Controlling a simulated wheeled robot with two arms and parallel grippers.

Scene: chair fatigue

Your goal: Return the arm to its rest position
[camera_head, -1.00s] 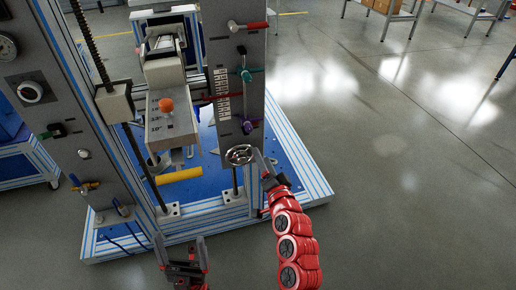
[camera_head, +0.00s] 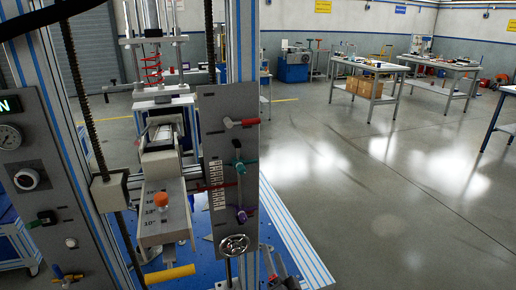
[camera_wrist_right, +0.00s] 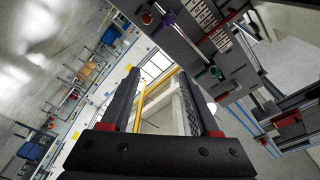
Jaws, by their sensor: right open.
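My left gripper is outside both current views.
The test rig's right panel (camera_head: 226,160) carries a red-handled lever (camera_head: 241,122) and small valves. An orange knob (camera_head: 160,202) and a yellow bar (camera_head: 170,274) are left of it. The floor (camera_head: 390,220) to the right is clear. Worktables (camera_head: 372,77) stand farther back.

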